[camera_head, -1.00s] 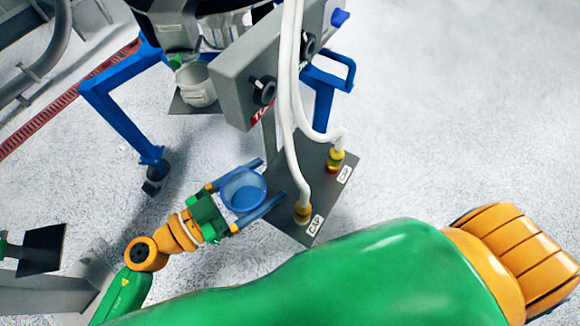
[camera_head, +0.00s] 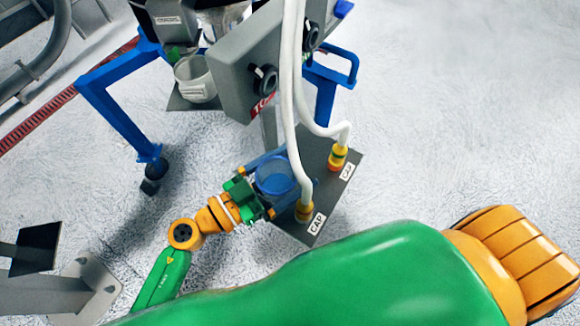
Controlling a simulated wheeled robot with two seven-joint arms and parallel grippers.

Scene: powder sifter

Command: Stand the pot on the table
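A blue see-through pot (camera_head: 274,177) sits between the two blue fingers of my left gripper (camera_head: 277,176), which is shut on it. The pot's round opening faces up toward the camera. It is over the left part of a dark grey plate (camera_head: 318,222), close to the left yellow hose fitting; I cannot tell whether it touches either. A second, whitish pot (camera_head: 196,82) stands on a small dark shelf under the machine. A dark flat top (camera_head: 38,248) shows at the left edge. My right gripper is out of view.
White hoses (camera_head: 291,100) run down to yellow fittings, at left (camera_head: 303,212) and right (camera_head: 339,155), on the plate with CAP labels. A grey control box (camera_head: 262,70) and blue frame (camera_head: 120,115) stand behind. Open floor lies at right. My large green arm link crosses the foreground.

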